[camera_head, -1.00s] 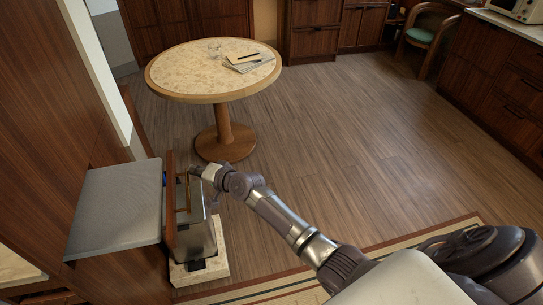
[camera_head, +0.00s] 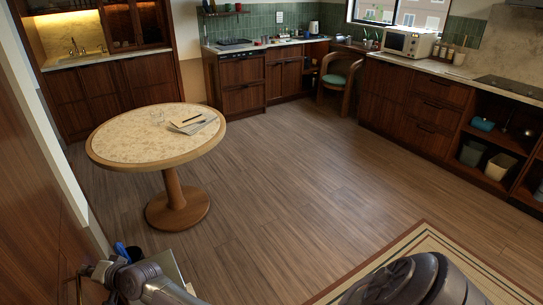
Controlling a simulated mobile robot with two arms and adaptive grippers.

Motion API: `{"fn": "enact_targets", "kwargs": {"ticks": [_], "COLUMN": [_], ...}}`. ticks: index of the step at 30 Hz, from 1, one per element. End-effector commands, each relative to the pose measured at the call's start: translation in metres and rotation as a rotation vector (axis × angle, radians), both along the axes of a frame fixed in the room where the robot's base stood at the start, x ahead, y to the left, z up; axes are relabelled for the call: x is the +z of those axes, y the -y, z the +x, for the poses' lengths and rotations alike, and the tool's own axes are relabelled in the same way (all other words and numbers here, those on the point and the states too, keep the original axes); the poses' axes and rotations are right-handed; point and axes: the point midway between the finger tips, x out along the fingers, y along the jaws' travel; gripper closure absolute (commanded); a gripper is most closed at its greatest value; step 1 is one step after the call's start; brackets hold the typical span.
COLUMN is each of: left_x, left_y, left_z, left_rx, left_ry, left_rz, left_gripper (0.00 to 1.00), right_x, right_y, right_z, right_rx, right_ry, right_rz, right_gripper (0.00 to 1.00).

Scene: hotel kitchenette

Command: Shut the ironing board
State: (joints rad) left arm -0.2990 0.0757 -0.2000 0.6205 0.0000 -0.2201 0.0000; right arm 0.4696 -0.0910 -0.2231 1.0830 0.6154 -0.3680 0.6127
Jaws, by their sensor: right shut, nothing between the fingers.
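My right gripper (camera_head: 88,270) is at the lower left corner, beside the wooden wall on the left. It is shut and holds nothing. A small blue piece (camera_head: 121,249) shows just behind my right gripper. Whether the gripper touches the board or its front panel cannot be told. My left gripper is not in view.
A round table (camera_head: 150,150) with a glass and papers stands at left centre. The wood floor (camera_head: 290,190) to its right is clear. Kitchen cabinets (camera_head: 415,100) and a green-seated chair (camera_head: 338,82) are farther back. A bordered rug (camera_head: 430,250) lies at lower right.

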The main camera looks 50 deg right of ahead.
Motion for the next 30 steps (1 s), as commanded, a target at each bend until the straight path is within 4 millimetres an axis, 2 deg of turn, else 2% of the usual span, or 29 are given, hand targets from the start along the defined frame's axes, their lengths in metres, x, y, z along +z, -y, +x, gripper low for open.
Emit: {"fn": "enact_targets", "kwargs": {"ticks": [5, 23, 30], "left_x": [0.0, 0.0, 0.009], "left_y": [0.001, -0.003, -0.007], "left_z": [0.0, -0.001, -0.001], "left_rx": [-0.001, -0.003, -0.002], "left_ry": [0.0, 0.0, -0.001], "left_rz": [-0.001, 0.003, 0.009], "left_gripper": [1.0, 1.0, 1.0], "right_x": [0.0, 0.001, 0.012], "right_y": [-0.007, -0.009, -0.004], "right_z": [0.001, 0.0, 0.002], "right_rx": [0.004, 0.007, 0.005], "right_ry": [-0.002, 0.0, 0.002], "right_rz": [0.0, 0.004, 0.005], "right_gripper": [1.0, 1.0, 1.0]}}
